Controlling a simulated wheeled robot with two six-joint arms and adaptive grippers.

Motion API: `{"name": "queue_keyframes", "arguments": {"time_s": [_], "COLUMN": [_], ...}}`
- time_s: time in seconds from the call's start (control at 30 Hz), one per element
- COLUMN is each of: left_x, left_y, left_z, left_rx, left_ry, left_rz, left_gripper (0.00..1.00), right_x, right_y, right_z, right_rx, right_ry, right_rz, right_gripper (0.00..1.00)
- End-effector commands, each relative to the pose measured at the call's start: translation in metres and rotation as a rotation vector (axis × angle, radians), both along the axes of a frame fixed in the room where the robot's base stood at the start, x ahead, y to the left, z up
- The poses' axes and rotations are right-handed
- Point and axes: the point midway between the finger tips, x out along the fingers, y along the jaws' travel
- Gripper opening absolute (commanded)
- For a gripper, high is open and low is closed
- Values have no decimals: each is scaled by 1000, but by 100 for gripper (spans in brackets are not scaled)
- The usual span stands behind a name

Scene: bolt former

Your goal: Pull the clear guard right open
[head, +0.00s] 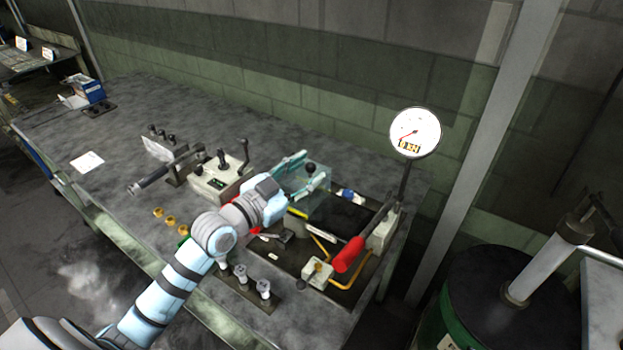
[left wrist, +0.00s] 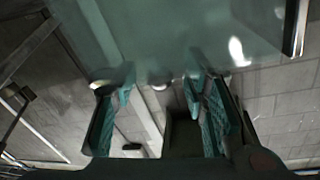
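The clear guard (head: 306,204) is a see-through greenish box over the press area at the middle of the bench. In the left wrist view its pane (left wrist: 170,35) fills the top of the picture. My left gripper (head: 312,167) is at the guard's upper edge, with its teal fingers spread around a black knob (head: 310,169). In the left wrist view the fingers of the left gripper (left wrist: 160,88) stand wide apart, with no grip on anything visible. Whether the fingers touch the guard, I cannot tell. My right gripper is out of view.
A red-handled lever (head: 349,254) and a dial gauge (head: 415,132) stand right of the guard. A control box (head: 219,181) with levers is on its left. Several metal cylinders (head: 241,275) stand at the front edge. The bench's back left (head: 170,105) is clear.

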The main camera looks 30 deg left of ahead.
Motion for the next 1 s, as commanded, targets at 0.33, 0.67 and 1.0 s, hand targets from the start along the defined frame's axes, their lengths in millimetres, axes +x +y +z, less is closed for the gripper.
{"name": "queue_keyframes", "arguments": {"time_s": [0.33, 0.67, 1.0], "left_x": [20, 20, 20], "left_y": [-7, -6, -7], "left_z": [2, 2, 2], "left_rx": [0, 0, 0], "left_ry": [0, 1, 1], "left_rz": [-1, -1, 0], "left_gripper": [40, 8, 0], "right_x": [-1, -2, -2], "right_y": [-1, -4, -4], "right_z": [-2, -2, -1], "right_rx": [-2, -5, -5], "right_ry": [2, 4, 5], "right_rz": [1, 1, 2], "right_gripper": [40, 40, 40]}}
